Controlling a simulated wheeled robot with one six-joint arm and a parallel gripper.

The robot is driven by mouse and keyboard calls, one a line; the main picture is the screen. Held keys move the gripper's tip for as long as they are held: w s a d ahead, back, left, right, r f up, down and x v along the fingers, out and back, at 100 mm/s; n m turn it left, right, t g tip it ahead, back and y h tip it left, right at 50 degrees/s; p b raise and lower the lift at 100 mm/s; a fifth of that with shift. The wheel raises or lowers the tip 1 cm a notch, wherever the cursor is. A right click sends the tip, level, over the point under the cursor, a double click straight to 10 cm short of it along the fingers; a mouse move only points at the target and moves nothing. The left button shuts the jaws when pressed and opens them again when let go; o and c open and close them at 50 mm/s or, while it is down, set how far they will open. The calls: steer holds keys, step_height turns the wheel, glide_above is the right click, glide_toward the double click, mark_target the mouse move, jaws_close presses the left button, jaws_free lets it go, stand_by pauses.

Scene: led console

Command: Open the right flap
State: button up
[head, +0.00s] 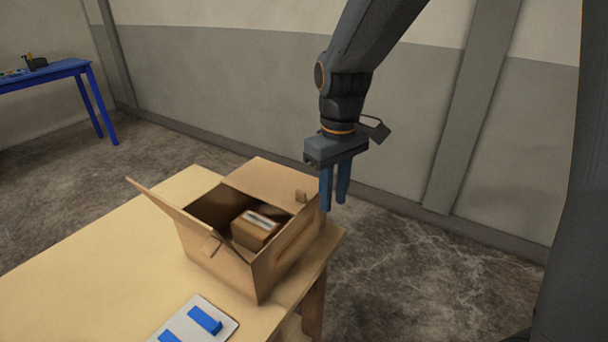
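An open-topped cardboard box (225,265) stands on the wooden table. Its left flap (160,205) is swung up and leans outward to the left. The right flap (262,180) appears to lie flat over the back right part of the opening, with a small tab (301,196) on it. A brown package (255,230) with a pale strip sits inside. My gripper (334,207) points down just past the box's right back corner, beside the flap's edge. Its two fingers are close together with nothing visible between them. Whether it touches the box cannot be told.
The wooden table (75,275) is clear to the left of the box. A pale panel with blue blocks (205,320) lies at the table's front edge. A blue table (45,75) stands far left. A wall is behind; bare floor lies to the right.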

mark_target(301, 189)
steer(key=w+a+r+n, duration=0.1)
steer(key=a+r, duration=0.1)
steer(key=w+a+r+n+p, duration=0.1)
steer(key=a+r, duration=0.1)
steer(key=w+a+r+n+p, duration=0.1)
steer(key=w+a+r, duration=0.1)
steer(key=shift+w+a+r+n, duration=0.1)
steer(key=shift+a+r+n, duration=0.05)
steer(key=shift+n, duration=0.25)
steer(key=shift+w+a+p, duration=0.1)
steer(key=shift+a+p, duration=0.1)
steer(key=shift+p, duration=0.1)
step_height(301, 189, down, 8)
steer(key=shift+r+p, duration=0.15)
steer(key=shift+p, duration=0.65)
steer(key=shift+c, duration=0.4)
jaws_close()
